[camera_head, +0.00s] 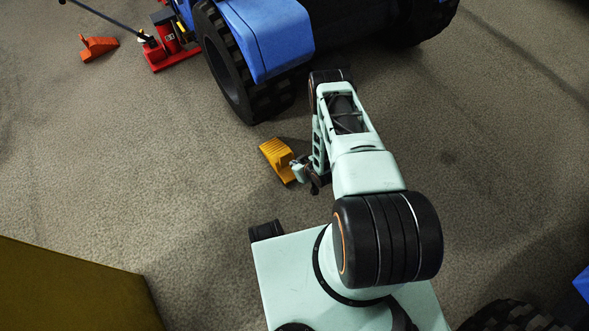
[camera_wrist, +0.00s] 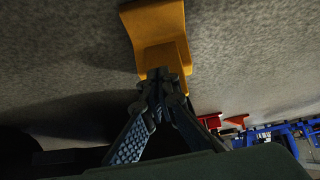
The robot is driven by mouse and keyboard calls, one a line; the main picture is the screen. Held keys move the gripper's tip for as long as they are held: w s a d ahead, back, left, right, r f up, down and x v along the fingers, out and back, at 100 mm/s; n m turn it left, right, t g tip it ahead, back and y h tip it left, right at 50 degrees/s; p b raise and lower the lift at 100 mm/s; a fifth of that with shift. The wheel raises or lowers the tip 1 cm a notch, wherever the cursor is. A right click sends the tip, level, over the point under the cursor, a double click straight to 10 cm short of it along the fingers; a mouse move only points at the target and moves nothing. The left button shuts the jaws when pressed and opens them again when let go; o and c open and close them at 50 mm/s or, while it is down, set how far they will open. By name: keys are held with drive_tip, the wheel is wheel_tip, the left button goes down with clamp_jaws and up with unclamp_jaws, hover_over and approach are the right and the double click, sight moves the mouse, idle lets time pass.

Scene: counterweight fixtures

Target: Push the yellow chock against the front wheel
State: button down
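The yellow chock (camera_head: 277,158) lies on the floor below the blue vehicle's front wheel (camera_head: 262,104) in the head view, with a strip of floor between them. My gripper (camera_head: 298,172) is at the chock's right end. In the wrist view my gripper's fingertips (camera_wrist: 160,80) meet in front of the chock (camera_wrist: 156,38). They look shut, with nothing seen between them. The tips overlap the chock's near edge; I cannot tell whether they touch it. The wheel is not clearly seen in the wrist view.
A red jack (camera_head: 172,52) with a long handle stands left of the wheel. An orange chock (camera_head: 98,48) lies farther left. The blue vehicle (camera_head: 270,38) fills the top. A dark yellow block (camera_head: 70,290) stands at lower left. The floor left of the yellow chock is clear.

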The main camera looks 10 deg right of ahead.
sight(286, 163)
drive_tip(key=b+x, duration=0.1)
drive_tip(key=x, duration=0.1)
drive_tip(key=b+x, duration=0.1)
drive_tip(key=b, duration=0.1)
drive_tip(key=b+x, duration=0.1)
drive_tip(key=x, duration=0.1)
drive_tip(key=shift+s+a+f+b, duration=0.2)
drive_tip(key=shift+f+b, duration=0.15)
drive_tip(key=shift+f, duration=0.15)
drive_tip(key=shift+w+f+b, duration=0.35)
drive_tip(key=shift+w+b, duration=0.1)
drive_tip(key=shift+w, duration=0.05)
drive_tip(key=shift+a, duration=0.1)
drive_tip(key=shift+w, duration=0.1)
